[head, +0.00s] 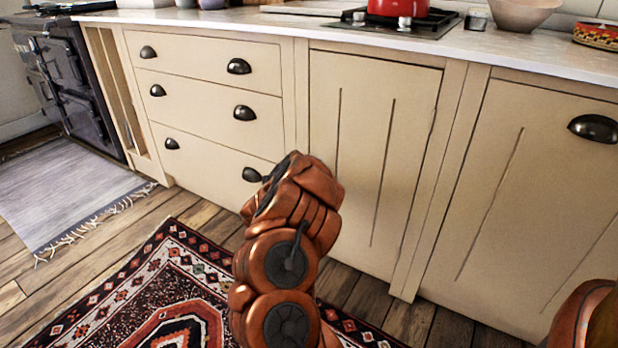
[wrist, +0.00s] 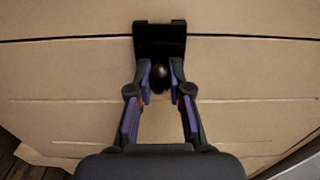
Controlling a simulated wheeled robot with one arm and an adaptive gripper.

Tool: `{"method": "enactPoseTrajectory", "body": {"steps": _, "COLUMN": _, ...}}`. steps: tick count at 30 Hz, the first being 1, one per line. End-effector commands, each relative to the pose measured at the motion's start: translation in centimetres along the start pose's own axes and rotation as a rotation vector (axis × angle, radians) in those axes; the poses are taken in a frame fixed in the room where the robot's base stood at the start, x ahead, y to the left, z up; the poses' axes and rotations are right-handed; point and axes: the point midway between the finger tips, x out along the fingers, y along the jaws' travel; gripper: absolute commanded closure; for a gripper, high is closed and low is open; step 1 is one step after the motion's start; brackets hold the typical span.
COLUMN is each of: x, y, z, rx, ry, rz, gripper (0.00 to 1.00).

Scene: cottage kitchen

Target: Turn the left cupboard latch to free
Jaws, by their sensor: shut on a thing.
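In the wrist view, the black latch plate (wrist: 160,36) sits across the dark gap line of the cream cupboard front. Its round dark knob (wrist: 161,78) sticks out below the plate in the picture. My gripper (wrist: 161,76) is shut on the knob, with one purple-edged fingertip on each side of it. In the head view, the cupboard door (head: 370,150) with two vertical grooves is closed. My copper-coloured arm reaches toward its left side and hides the gripper and the latch there.
A drawer stack (head: 205,110) with dark cup handles is left of the door. Another cupboard door (head: 540,190) is on the right. The countertop (head: 270,20) runs above, with a red pot (head: 398,7) on a hob. A patterned rug (head: 170,290) covers the floor.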

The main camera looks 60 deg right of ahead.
Motion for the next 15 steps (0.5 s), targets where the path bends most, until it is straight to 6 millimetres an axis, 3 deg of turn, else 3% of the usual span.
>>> {"method": "enactPoseTrajectory", "body": {"steps": 15, "x": 0.04, "y": 0.08, "z": -0.11, "rx": 0.049, "ry": 0.003, "rz": 0.001, "gripper": 1.00}}
